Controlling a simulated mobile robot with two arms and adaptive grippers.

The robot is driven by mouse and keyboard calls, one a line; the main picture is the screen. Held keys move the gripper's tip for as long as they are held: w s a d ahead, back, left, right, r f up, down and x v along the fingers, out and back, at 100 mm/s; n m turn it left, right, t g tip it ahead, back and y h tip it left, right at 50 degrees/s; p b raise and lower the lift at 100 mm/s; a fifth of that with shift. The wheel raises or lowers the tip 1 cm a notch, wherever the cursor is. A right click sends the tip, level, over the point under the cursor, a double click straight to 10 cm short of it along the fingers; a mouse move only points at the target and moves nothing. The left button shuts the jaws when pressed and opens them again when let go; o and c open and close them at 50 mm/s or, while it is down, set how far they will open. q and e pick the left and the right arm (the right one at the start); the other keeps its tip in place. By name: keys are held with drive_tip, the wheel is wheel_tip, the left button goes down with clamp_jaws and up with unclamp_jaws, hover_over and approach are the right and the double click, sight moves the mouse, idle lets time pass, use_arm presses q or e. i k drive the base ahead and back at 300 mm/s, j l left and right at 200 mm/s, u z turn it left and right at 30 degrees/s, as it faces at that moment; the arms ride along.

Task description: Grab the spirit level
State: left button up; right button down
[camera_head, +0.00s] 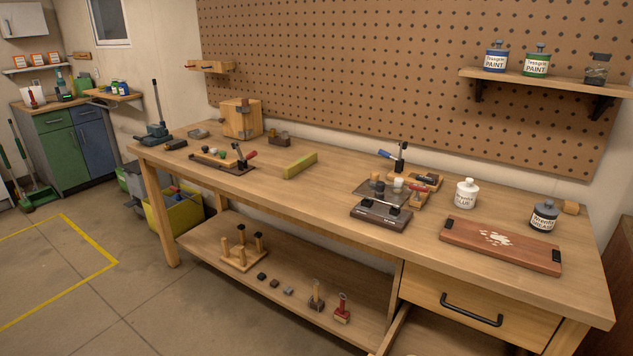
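A short yellow-green bar (300,165), which looks like the spirit level, lies on the wooden workbench (335,198) left of its middle. It lies at a slant, its right end farther back. Its vials or markings are too small to make out. Nothing rests on it. Neither of my grippers is in view.
A board with a red-handled clamp (222,160) lies left of the bar, and a small brown block (279,139) stands behind it. A dark-based fixture (381,213) stands to its right. A glue bottle (466,193) and reddish board (502,244) are farther right. Bench between bar and fixture is clear.

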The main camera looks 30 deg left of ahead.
sight(295, 167)
drive_tip(key=i+j, duration=0.1)
drive_tip(key=j, duration=0.35)
drive_tip(key=i+j, duration=0.15)
drive_tip(key=j, duration=0.3)
drive_tip(key=i+j, duration=0.1)
drive_tip(key=j, duration=0.35)
drive_tip(key=i+j, duration=0.1)
drive_tip(key=j, duration=0.4)
drive_tip(key=i+j, duration=0.1)
drive_tip(key=j, duration=0.35)
drive_tip(key=i+j, duration=0.15)
drive_tip(key=j, duration=0.3)
drive_tip(key=i+j, duration=0.1)
drive_tip(key=j, duration=0.35)
drive_tip(key=z, duration=0.05)
